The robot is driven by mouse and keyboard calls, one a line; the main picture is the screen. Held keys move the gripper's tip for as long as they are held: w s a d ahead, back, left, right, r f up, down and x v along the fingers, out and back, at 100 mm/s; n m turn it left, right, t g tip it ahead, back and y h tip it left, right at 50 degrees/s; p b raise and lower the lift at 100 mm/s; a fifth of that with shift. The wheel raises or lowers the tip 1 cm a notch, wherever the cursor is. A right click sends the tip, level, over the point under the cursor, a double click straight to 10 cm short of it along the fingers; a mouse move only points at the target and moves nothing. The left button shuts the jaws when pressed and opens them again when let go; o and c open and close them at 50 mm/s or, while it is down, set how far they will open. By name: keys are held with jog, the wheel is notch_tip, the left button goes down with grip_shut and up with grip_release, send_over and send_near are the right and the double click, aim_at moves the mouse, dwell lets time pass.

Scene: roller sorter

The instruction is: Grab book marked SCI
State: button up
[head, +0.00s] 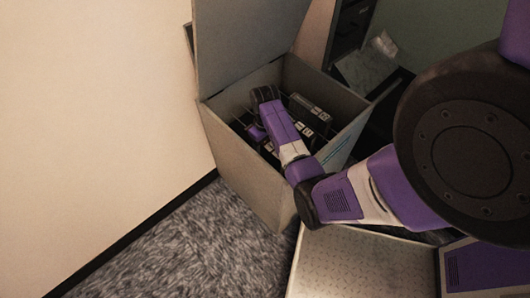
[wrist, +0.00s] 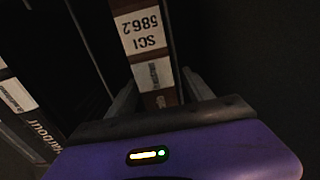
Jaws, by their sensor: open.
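The book marked SCI (wrist: 143,38) shows in the wrist view with its spine up; its white label reads SCI 586.2, upside down in the picture. My gripper (wrist: 160,100) is open, with one finger on each side of this spine. I cannot tell whether the fingers touch the book. In the head view my arm reaches down into an open grey bin (head: 238,152), and my gripper is mostly hidden there behind the arm. Which book in the head view is the SCI one I cannot tell.
Other books (wrist: 18,95) stand to the left in the wrist view, past a thin divider wire. The bin's raised lid (head: 240,40) stands at the back, close to a pale wall (head: 90,110). A metal tread plate (head: 360,265) lies in front of the bin.

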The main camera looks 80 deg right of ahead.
grip_shut()
dwell(0.3)
jog(key=shift+r, duration=0.1)
